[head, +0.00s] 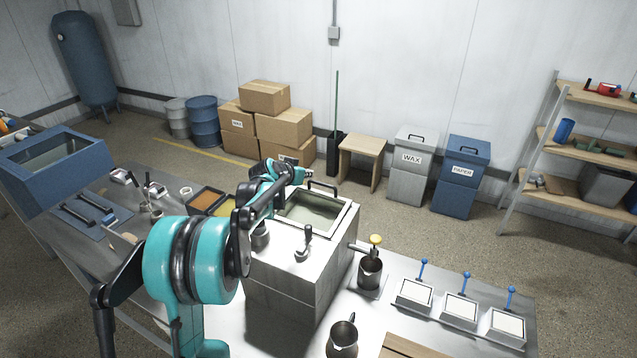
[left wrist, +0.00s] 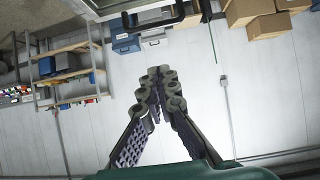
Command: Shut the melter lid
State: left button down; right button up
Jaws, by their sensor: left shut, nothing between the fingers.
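The melter (head: 285,290) is a pale metal box on the middle bench. Its lid (head: 345,222), a light frame around a dark pane, lies flat or nearly flat on top; I cannot tell whether a small gap remains. The lid's black handle (head: 323,186) is at the far edge. In the left wrist view the handle (left wrist: 153,20) shows at the top edge, close to the fingers. My left gripper (head: 298,173) is over the lid's far left side, beside the handle, its fingers closed together and empty. They also show in the left wrist view (left wrist: 160,75). My right gripper is out of view.
A metal pitcher (head: 370,272) stands under the melter's yellow-knobbed tap, and another pitcher (head: 343,338) stands nearer. Several framed trays with blue handles (head: 459,307) are at the right. A blue box with a window (head: 52,165) stands at the left.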

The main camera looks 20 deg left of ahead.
pick_arm(q)
send_over(321, 184)
jog(key=s, duration=0.3)
notch_tip(321, 184, down, 5)
jog(key=shift+w+a+f+p, duration=0.1)
jog(key=shift+w+f+p, duration=0.1)
jog(key=shift+f, duration=0.35)
jog(key=shift+w+f+p, duration=0.15)
jog(key=shift+f+p, duration=0.05)
jog(key=shift+f, duration=0.35)
jog(key=shift+w+f, duration=0.1)
jog(key=shift+f, duration=0.65)
jog(key=shift+w+f+b, duration=0.2)
jog(key=shift+f+b, duration=0.7)
jog(key=shift+b, duration=0.15)
jog(key=shift+s+r, duration=0.1)
jog(key=shift+s, duration=0.05)
